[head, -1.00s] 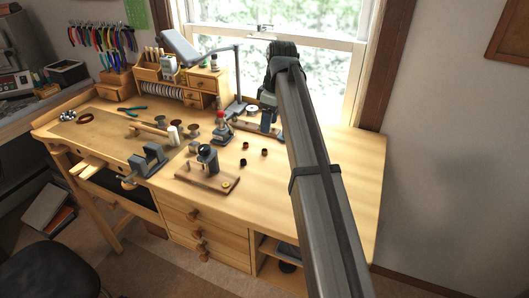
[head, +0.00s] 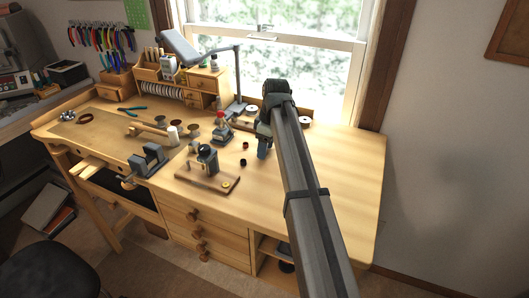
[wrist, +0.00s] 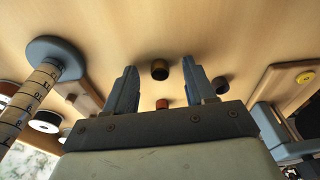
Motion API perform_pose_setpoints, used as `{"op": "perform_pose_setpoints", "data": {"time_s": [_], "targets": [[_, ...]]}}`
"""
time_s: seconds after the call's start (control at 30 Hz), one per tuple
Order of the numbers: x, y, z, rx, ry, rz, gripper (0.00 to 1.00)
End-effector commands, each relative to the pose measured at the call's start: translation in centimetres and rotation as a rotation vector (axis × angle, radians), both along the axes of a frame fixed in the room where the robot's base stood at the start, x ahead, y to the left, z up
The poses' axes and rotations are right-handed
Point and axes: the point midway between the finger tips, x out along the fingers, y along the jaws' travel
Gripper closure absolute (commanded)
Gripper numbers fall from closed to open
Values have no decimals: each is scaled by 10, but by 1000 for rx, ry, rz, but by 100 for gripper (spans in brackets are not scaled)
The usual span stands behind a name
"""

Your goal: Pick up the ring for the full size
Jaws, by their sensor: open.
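My gripper (wrist: 160,66) is open and empty, with its two blue-grey fingers apart, above the bench top. In the wrist view a dark ring with a golden-brown inside (wrist: 160,70) shows in the gap between the fingertips. A reddish ring (wrist: 162,103) shows between the fingers near the gripper body, and a dark ring (wrist: 220,85) lies outside the right finger. In the head view my gripper (head: 263,152) hides one ring; two dark rings (head: 245,146) (head: 243,162) lie just left of it. A marked tapered mandrel (wrist: 30,95) on a grey base shows at the wrist view's left.
A wooden board (head: 215,186) with a grey device and yellow disc lies left of the rings. A red-topped device (head: 221,130) stands behind it. White-topped spools (head: 252,110) (head: 305,120) are toward the window. The bench's right end (head: 345,170) is clear.

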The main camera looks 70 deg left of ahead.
Motion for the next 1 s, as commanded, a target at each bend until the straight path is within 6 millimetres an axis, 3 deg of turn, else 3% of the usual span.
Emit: {"op": "perform_pose_setpoints", "data": {"time_s": [0.17, 0.73, 1.0], "targets": [[0, 0, 0, 1, -1, 0, 46], [0, 0, 1, 1, 0, 0, 100], [0, 0, 2, 1, 0, 0, 100]]}}
